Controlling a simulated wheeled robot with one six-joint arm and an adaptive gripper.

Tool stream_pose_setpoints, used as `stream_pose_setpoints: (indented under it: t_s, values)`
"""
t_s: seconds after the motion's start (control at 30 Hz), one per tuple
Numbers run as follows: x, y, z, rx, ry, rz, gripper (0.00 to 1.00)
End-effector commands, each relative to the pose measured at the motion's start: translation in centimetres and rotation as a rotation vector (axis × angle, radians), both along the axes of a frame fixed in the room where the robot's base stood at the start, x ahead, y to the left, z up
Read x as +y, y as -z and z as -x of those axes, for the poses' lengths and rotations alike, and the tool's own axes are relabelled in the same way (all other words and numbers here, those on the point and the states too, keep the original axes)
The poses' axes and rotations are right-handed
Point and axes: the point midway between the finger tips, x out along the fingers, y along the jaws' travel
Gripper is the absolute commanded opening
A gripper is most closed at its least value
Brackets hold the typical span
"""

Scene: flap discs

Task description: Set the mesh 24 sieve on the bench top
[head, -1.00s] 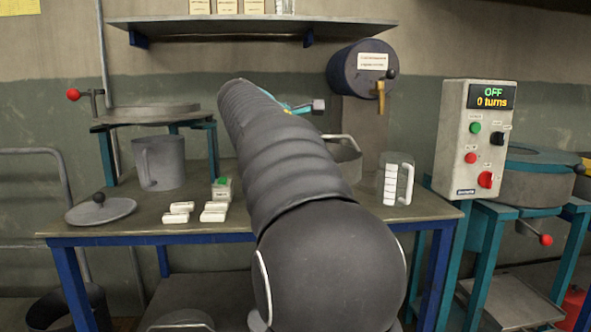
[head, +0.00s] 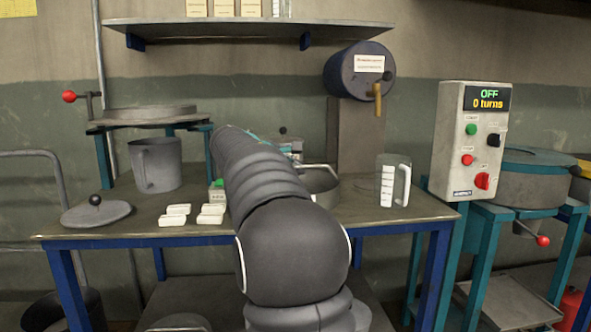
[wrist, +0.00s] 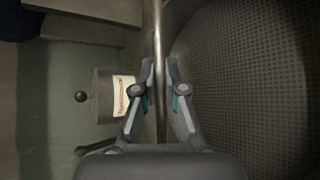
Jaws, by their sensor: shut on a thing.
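The round grey sieve (head: 322,187) shows in the head view just right of my arm, low over or on the bench top (head: 345,223); I cannot tell whether it touches. Its left part is hidden behind my arm. In the wrist view its woven mesh (wrist: 245,90) fills the right side. My gripper (wrist: 160,68) is shut on the sieve's thin rim or handle, which passes between the fingertips. The mesh number is not readable. In the head view the fingers are hidden by my arm.
White blocks (head: 174,214) and a lid with a black knob (head: 96,211) lie on the bench's left, near a grey jug (head: 156,165). A clear measuring jug (head: 387,180) stands right of the sieve. A drum with a tap (head: 358,72) is behind. A control box (head: 471,140) stands right.

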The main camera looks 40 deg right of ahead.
Motion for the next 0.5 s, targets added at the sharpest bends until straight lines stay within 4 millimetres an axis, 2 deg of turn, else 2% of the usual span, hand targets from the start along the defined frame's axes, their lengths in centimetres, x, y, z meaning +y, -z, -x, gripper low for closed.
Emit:
stream_pose_setpoints:
  t_s: [0.27,0.3,0.37,0.5]
  values:
    - [0.00,0.08,0.02,-0.001,0.000,0.001,0.00]
    - [0.00,0.08,0.01,0.000,0.000,0.000,0.20]
    - [0.00,0.07,0.01,0.000,0.000,0.000,0.35]
    - [0.00,0.07,0.01,0.000,0.000,0.000,0.35]
